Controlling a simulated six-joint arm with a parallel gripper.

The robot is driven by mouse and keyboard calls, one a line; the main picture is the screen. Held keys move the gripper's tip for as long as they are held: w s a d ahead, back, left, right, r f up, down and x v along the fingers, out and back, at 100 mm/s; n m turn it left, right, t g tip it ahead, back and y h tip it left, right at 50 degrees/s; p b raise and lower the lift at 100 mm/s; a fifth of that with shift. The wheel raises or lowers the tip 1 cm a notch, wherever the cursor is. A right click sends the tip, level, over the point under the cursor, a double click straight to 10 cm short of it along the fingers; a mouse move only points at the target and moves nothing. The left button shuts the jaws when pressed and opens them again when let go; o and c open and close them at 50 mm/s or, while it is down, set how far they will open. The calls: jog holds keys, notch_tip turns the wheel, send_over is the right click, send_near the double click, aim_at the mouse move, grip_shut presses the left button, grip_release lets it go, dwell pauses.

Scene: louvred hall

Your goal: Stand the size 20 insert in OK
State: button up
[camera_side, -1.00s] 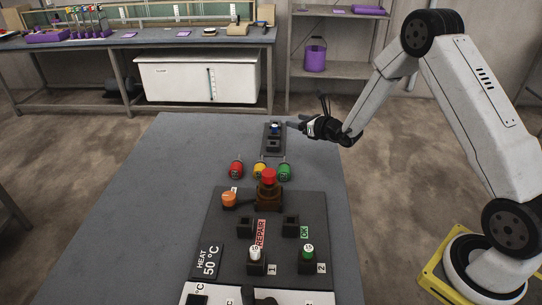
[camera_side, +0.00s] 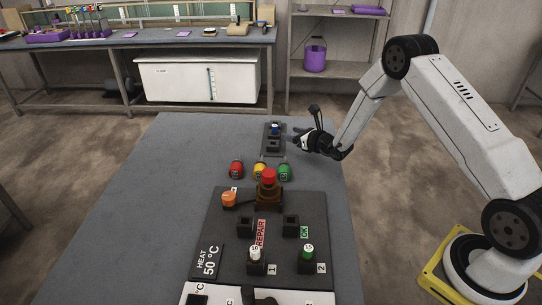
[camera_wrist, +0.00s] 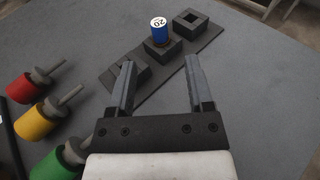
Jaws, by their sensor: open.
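The size 20 insert (camera_wrist: 159,31) is a blue cylinder with a white top marked 20. It stands upright in the middle socket of a dark three-socket rack (camera_wrist: 208,45); it also shows in the side view (camera_side: 275,128). My gripper (camera_wrist: 160,64) is open and empty, its fingers pointing towards the insert, which appears beyond the fingertips and between their lines. In the side view my gripper (camera_side: 297,140) is just right of the rack. The OK socket (camera_side: 290,224) is an empty dark square block beside the green OK label (camera_side: 304,232).
Red (camera_side: 236,169), yellow (camera_side: 260,170) and green (camera_side: 285,172) cylinders lie in front of the rack. A red-topped brown device (camera_side: 268,190) and an orange knob (camera_side: 229,199) stand on the board. The left tabletop is clear.

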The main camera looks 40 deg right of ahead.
aim_at(275, 126)
jog(key=shift+x, duration=4.05)
grip_shut()
